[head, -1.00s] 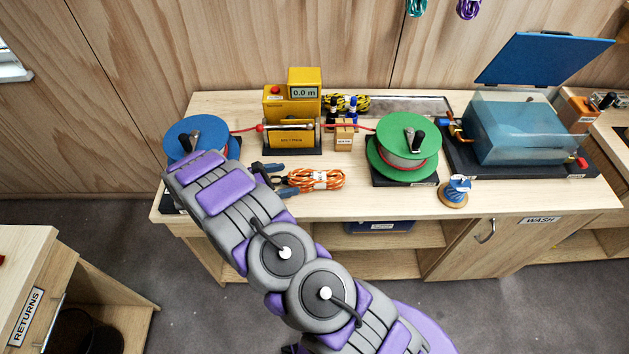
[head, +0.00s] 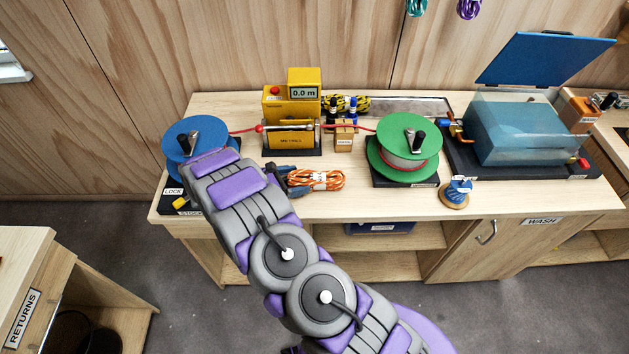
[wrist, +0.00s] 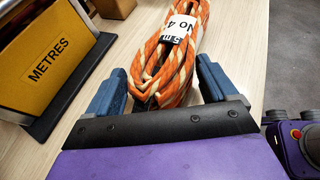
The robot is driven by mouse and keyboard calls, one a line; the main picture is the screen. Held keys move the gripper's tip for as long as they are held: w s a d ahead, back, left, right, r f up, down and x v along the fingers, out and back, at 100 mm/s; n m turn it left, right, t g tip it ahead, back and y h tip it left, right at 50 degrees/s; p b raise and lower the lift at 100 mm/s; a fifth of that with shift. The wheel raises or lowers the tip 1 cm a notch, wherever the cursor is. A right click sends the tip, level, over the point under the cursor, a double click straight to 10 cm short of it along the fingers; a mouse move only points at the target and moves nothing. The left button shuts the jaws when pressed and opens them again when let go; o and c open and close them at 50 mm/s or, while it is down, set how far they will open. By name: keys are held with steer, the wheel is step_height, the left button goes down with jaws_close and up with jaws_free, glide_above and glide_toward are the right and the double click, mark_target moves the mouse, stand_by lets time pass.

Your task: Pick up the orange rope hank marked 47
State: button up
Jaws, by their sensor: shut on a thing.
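The orange and white rope hank (head: 316,180) lies on the wooden bench between the blue and green reels. In the wrist view the hank (wrist: 172,60) fills the space between my blue fingers, and its white band shows "No 4" with the rest cut off by the curve. My gripper (head: 291,180) is at the hank's left end, low over the bench. In the wrist view my gripper (wrist: 162,82) is shut on the hank, one finger on each side. The hank still appears to rest on the bench top.
A yellow metre counter (head: 291,110) stands behind, close to the left finger in the wrist view. A blue reel (head: 196,135) is left and a green reel (head: 403,145) right. A red line runs between them. The bench's front edge is close.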

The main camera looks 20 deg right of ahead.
steer(key=shift+c, duration=1.4)
